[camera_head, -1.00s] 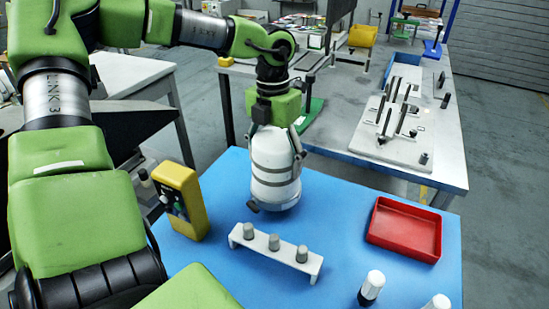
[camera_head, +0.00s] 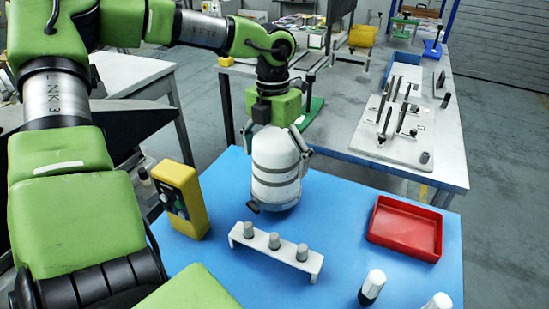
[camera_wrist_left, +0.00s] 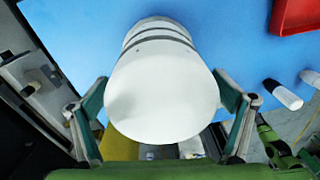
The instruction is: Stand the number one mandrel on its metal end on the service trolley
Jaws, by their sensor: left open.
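A large white cylinder with grey bands (camera_head: 275,170), which I take for the mandrel, stands upright on the blue top of the service trolley (camera_head: 345,215). No number shows on it. A dark piece sticks out near its foot at the left. My left gripper (camera_head: 279,150) is above it with its fingers spread on both sides, open. In the left wrist view the cylinder's white upper end (camera_wrist_left: 165,90) faces the camera between the open fingers (camera_wrist_left: 160,92). Its lower end is hidden there. My right gripper is not in view.
A white rack (camera_head: 300,262) with three grey plugs stands in front of the cylinder. A red tray (camera_head: 405,230) is to the right, with black-and-white bottles (camera_head: 371,290) nearer. A yellow device (camera_head: 182,200) stands left. A grey workbench (camera_head: 440,150) holds tools behind.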

